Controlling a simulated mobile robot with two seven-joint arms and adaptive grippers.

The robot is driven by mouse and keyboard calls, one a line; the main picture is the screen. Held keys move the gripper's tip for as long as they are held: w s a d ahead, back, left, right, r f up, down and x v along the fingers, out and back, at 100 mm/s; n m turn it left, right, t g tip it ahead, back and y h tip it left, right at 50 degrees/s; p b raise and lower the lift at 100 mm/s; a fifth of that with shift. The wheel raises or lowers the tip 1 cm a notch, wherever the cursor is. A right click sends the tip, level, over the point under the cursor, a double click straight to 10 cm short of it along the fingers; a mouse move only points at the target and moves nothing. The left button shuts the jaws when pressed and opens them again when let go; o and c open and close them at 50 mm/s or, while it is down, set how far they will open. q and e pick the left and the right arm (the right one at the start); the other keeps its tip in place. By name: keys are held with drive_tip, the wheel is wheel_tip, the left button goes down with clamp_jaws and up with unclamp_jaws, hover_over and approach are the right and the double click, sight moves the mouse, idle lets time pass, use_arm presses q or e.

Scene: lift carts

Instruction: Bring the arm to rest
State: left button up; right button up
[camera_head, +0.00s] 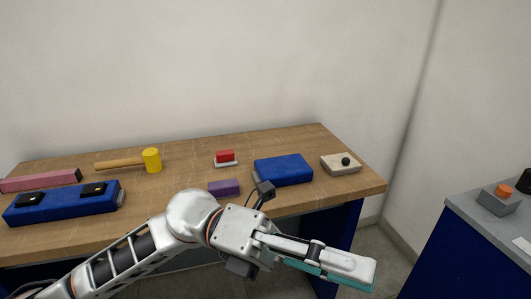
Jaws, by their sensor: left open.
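My left arm comes in from the lower left and reaches across the front of the wooden table (70,234). My left gripper (365,273) points to the right, past the table's front edge and over the floor. It is open, and I see nothing between its fingers. It touches none of the things on the table. My right gripper is not in view.
A grey-topped cabinet (475,222) stands right.

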use_arm(q)
drive_tip(key=w+a+n+t+h, duration=0.4)
drive_tip(key=w+n+t+h, duration=0.3)
drive_tip(key=w+n+t, duration=0.7)
drive_tip(key=w+a+f+n+t+y, duration=0.3)
drive_tip(key=a+f+n+t+y, duration=0.25)
drive_tip(key=f+n, duration=0.3)
drive_tip(key=w+a+f+n+t+y, duration=0.3)
drive_tip(key=a+f+n+t+y, duration=0.15)
drive_tip(key=f+n+t, duration=0.45)
drive_tip(key=s+a+f+n+g+y, duration=0.1)
drive_tip(key=a+f+n+g+y, duration=0.1)
drive_tip(key=a+f+n+y, duration=0.35)
drive_tip(key=s+a+f+n+g+y, duration=0.1)
drive_tip(key=s+a+f+n+y, duration=0.1)
drive_tip(key=f, duration=0.7)
drive_tip(key=s+a+f+n+g+y, duration=0.2)
drive_tip(key=s+a+f, duration=0.2)
drive_tip(key=s+f, duration=0.3)
drive_tip(key=s+a+f+n+g+y+p, duration=0.1)
drive_tip(key=s+a+f+n+g+y, duration=0.1)
drive_tip(key=s+f, duration=0.4)
wheel_tip(320, 180, down, 4)
drive_tip(key=shift+s+a+f+g, duration=0.1)
drive_tip(key=shift+s+a+g, duration=0.3)
drive_tip(key=shift+a+g, duration=0.6)
drive_tip(key=shift+a+t, duration=0.25)
drive_tip(key=shift+t, duration=0.1)
